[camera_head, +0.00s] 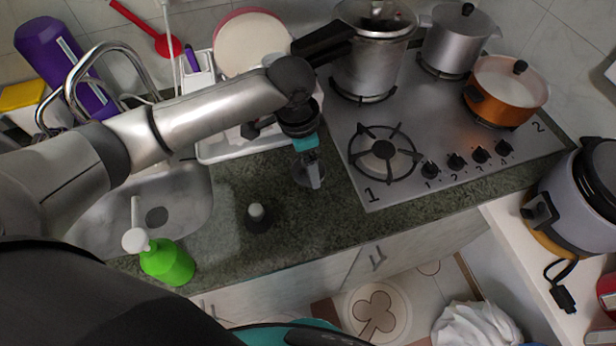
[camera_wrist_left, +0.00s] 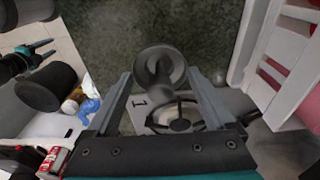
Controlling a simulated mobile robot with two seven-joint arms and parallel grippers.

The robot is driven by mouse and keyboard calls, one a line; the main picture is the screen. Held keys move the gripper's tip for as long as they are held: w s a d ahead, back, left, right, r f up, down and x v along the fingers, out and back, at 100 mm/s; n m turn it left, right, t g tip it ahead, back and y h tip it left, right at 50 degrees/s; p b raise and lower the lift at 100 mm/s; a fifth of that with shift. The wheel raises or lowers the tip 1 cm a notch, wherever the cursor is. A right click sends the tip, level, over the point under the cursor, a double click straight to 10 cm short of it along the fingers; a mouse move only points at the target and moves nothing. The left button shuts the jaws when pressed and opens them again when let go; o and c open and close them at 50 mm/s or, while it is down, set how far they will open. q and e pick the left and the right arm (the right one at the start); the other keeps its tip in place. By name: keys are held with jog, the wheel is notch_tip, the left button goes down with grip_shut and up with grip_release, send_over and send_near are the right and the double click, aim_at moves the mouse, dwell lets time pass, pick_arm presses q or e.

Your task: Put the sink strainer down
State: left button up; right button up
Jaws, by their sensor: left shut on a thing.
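My left gripper (camera_head: 309,170) reaches in over the counter, between the sink and the stove, pointing down. It is shut on the sink strainer (camera_head: 314,178), a small grey metal piece. In the left wrist view the strainer (camera_wrist_left: 158,66) shows as a round grey disc with a stem, between the two finger bars of the gripper (camera_wrist_left: 162,92). Its disc appears over the dark green counter; I cannot tell whether it touches it.
The sink (camera_head: 190,205) with its drain (camera_head: 156,216) lies at the left. A dark shaker (camera_head: 257,217) and a green soap bottle (camera_head: 168,262) stand near the front edge. A dish rack (camera_head: 215,150) is behind; the stove (camera_head: 365,190) is to the right.

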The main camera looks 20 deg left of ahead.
aim_at(308, 178)
pick_arm(q)
notch_tip(308, 178, down, 2)
jog(key=shift+f, duration=0.15)
jog(key=shift+f+b, duration=0.35)
jog(key=shift+f, duration=1.4)
jog(key=o, duration=1)
jog(key=shift+f, duration=0.15)
jog(key=r, duration=0.4)
jog(key=r+p, duration=0.1)
jog(key=r, duration=0.3)
jog(key=a+r, duration=0.1)
jog(key=r, duration=0.3)
jog(key=shift+s+a+r+p, duration=0.1)
jog(key=shift+s+r+p, duration=0.05)
jog(key=shift+s+p, duration=0.25)
